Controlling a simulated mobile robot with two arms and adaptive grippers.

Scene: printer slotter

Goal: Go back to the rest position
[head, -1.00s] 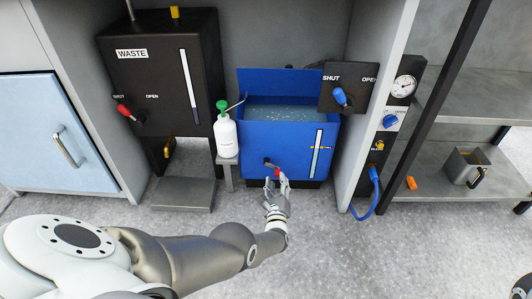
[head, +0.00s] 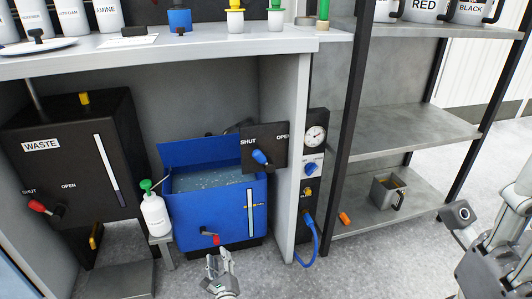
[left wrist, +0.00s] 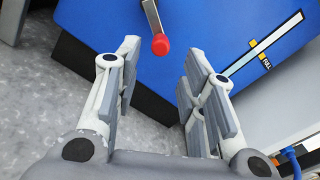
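My left gripper (head: 222,264) is low in front of the blue tank (head: 190,226), below its small lever with a red tip (head: 215,239). In the left wrist view its fingers (left wrist: 158,75) are spread apart with nothing between them. The red-tipped lever (left wrist: 160,44) shows beyond the fingertips, clear of them. My right arm (head: 492,255) shows in part at the right edge; whether its gripper is open or shut cannot be made out.
The black waste box (head: 75,170) stands left, a white bottle with green cap (head: 155,214) beside the tank. A worktop (head: 130,50) overhangs them. Right are a gauge panel (head: 314,175), blue hose (head: 311,248) and shelves with a metal mug (head: 387,191). Grey floor is free in front.

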